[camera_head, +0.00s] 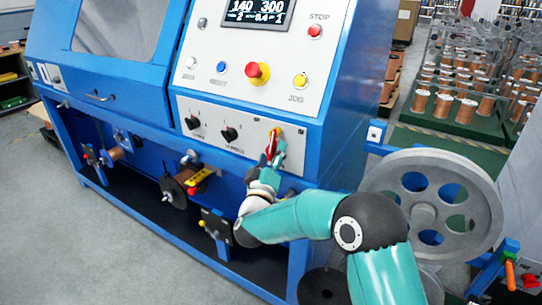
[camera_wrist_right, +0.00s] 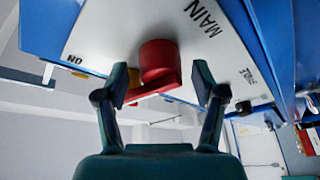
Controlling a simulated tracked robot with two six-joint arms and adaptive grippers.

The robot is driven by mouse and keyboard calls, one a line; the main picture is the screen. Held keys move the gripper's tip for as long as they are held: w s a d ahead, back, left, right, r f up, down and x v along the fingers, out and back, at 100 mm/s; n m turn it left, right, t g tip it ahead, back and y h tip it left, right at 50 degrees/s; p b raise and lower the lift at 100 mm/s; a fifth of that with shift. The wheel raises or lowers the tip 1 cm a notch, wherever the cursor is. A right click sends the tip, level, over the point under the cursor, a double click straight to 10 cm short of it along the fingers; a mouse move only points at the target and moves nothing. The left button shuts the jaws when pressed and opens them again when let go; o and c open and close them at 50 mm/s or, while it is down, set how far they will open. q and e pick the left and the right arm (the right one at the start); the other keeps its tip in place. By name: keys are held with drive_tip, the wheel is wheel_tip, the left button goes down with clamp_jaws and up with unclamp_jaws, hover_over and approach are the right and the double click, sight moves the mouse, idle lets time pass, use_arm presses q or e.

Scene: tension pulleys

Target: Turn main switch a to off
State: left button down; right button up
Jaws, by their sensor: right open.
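The main switch is a red rotary knob (camera_head: 272,143) on a yellow backing, on the lower right of the white control panel in the head view. The red knob (camera_wrist_right: 158,62) shows large in the right wrist view, with a red bar at its base. My right gripper (camera_wrist_right: 162,82) is open, with one finger on each side of the knob. Contact cannot be told. In the head view my right gripper (camera_head: 277,157) covers part of the switch. The labels "MAIN" (camera_wrist_right: 202,18) and "ON" (camera_wrist_right: 75,59) show beside the knob. My left gripper is not in view.
Two black knobs (camera_head: 230,134) sit left of the switch. Above are a red emergency button (camera_head: 257,73), a yellow button (camera_head: 300,81) and a red stop button (camera_head: 315,31). A large grey pulley wheel (camera_head: 483,200) stands to the right of my arm.

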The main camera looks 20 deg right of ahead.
drive_tip(key=v, duration=1.2)
